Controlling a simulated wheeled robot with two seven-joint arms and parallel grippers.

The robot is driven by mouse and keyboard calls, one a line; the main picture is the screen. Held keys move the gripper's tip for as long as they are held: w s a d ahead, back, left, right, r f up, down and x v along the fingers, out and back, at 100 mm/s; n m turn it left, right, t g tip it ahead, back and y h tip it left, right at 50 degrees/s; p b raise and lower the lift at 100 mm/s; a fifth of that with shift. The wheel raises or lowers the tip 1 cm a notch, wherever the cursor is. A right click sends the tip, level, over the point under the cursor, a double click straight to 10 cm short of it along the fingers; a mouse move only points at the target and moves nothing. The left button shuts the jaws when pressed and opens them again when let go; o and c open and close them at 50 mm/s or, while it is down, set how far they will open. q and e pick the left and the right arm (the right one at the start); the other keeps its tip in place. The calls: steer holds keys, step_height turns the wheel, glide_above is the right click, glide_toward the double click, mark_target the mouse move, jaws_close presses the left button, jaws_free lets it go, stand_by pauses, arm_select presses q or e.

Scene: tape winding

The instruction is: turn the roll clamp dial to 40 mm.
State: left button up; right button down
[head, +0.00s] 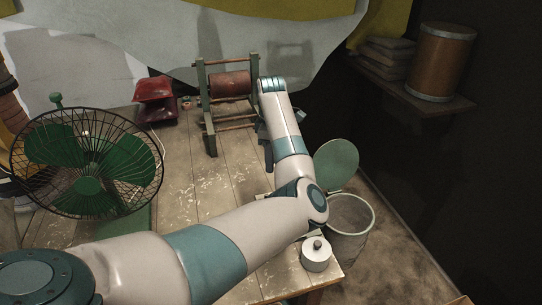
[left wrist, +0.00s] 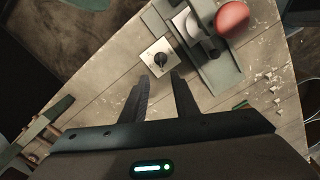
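In the left wrist view a dark dial knob (left wrist: 159,59) sits on a small white square plate (left wrist: 149,55) with marks that are too small to read. The plate lies beside a dark grey clamp frame (left wrist: 215,70), which carries a pale round part and a red ball-like end (left wrist: 231,18). My left gripper (left wrist: 159,76) is open, its two dark fingers apart and pointing at the dial, with nothing between them. Whether a fingertip touches the plate cannot be told. In the head view my left arm hides most of this spot. My right gripper is not in view.
On the wooden table (head: 200,185) stand a green fan (head: 85,165), a wooden rack with a red roller (head: 230,84) and red folded items (head: 155,98). A white knobbed cylinder (head: 316,257) stands at the near corner. An open bin (head: 350,216) is beside the table.

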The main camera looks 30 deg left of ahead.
arm_select(q)
steer(key=shift+r, duration=1.4)
